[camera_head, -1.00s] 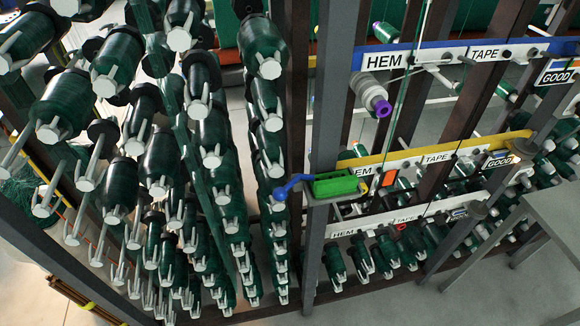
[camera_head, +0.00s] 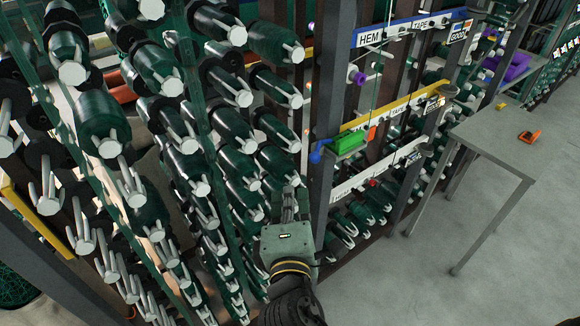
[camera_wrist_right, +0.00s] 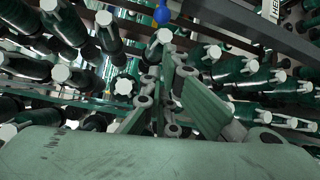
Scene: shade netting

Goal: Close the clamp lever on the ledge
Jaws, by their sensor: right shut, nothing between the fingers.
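The clamp is a bright green block (camera_head: 348,143) on a small ledge fixed to a dark upright post. Its blue lever (camera_head: 320,150) sticks out to the left of the block, with a rounded knob at its end. In the right wrist view the blue knob (camera_wrist_right: 163,12) shows at the top edge. My right gripper (camera_head: 290,197) is below and left of the lever in the head view, apart from it. Its fingers (camera_wrist_right: 168,85) are shut with nothing between them. My left gripper is not in view.
Racks of dark green spools (camera_head: 105,120) fill the left side, close to my right gripper. The dark post (camera_head: 322,200) stands just right of it. A grey table (camera_head: 490,145) with an orange item (camera_head: 530,136) is at the right, with open floor around it.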

